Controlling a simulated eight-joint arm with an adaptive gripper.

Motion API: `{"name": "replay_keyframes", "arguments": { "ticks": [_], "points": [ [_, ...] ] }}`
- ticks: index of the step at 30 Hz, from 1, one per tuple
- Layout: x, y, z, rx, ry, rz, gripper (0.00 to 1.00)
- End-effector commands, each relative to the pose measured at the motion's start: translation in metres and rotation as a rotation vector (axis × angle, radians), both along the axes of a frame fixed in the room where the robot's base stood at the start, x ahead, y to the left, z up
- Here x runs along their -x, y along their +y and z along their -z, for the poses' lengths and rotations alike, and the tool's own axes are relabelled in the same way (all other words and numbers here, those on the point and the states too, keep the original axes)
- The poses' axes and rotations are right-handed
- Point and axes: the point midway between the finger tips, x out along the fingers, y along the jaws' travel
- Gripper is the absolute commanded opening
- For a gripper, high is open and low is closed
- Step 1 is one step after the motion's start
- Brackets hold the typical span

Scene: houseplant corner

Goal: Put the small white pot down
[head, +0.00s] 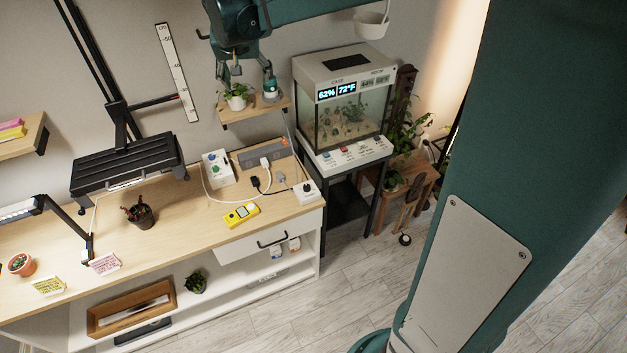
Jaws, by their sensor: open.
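The small white pot (237,103) with a leafy green plant is at the small wooden wall shelf (256,113), near its left end. It looks upright and appears to rest on the shelf, though contact at its base is too small to be sure. My gripper (247,82) is open at the shelf, with its fingers pointing down around and above the plant. The right finger reaches down near a small grey-white object (270,96) on the shelf's right part. Whether any finger touches the pot cannot be told.
A glass terrarium (345,115) with a display stands right of the shelf. A white hanging pot (371,25) is above it. Below, the workbench (180,225) carries a power strip (263,154), cables, a yellow meter (241,215) and a dark pot (141,215). A ruler (177,72) hangs left.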

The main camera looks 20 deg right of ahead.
Motion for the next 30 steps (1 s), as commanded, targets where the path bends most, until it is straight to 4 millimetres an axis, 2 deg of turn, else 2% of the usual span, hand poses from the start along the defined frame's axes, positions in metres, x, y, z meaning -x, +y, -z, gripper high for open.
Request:
{"name": "replay_keyframes", "arguments": {
  "ticks": [1,15,30],
  "points": [
    [0.013,-0.002,-0.004,-0.001,-0.001,-0.008,0.62],
    [0.123,-0.017,-0.023,-0.002,-0.017,-0.1,0.62],
    [0.238,-0.026,-0.016,0.003,-0.039,-0.193,0.62]
  ]
}}
